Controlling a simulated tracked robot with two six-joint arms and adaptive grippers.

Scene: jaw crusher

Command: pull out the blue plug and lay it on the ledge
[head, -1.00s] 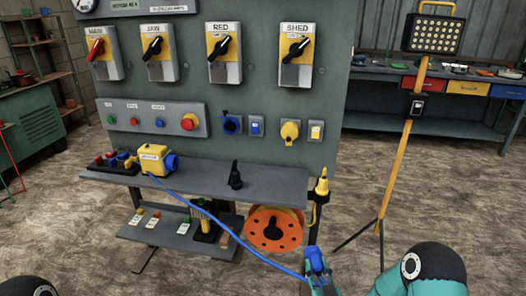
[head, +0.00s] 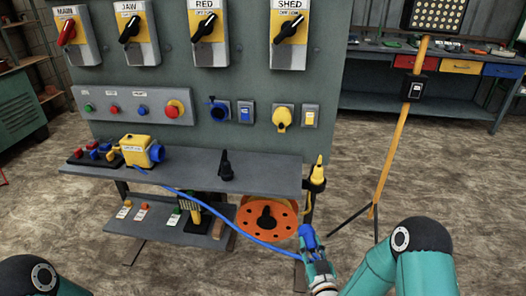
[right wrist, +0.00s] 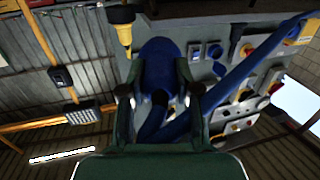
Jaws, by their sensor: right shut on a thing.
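The blue plug (head: 309,238) is held in my right gripper (head: 316,258), low in front of the ledge's right end and clear of the panel. In the right wrist view the plug (right wrist: 160,65) sits between the two fingers, with its blue cable running off to the upper right. The ledge (head: 272,172) is a grey shelf along the front of the panel. The blue socket (head: 217,110) on the panel above it has no plug in it. My left gripper is out of view.
A yellow box with a blue outlet (head: 140,151) and small coloured parts stand on the ledge's left; a black upright piece (head: 225,166) stands further right. A yellow-tipped tool (head: 318,173) hangs at the ledge's right end. Bare ledge lies between box and black piece.

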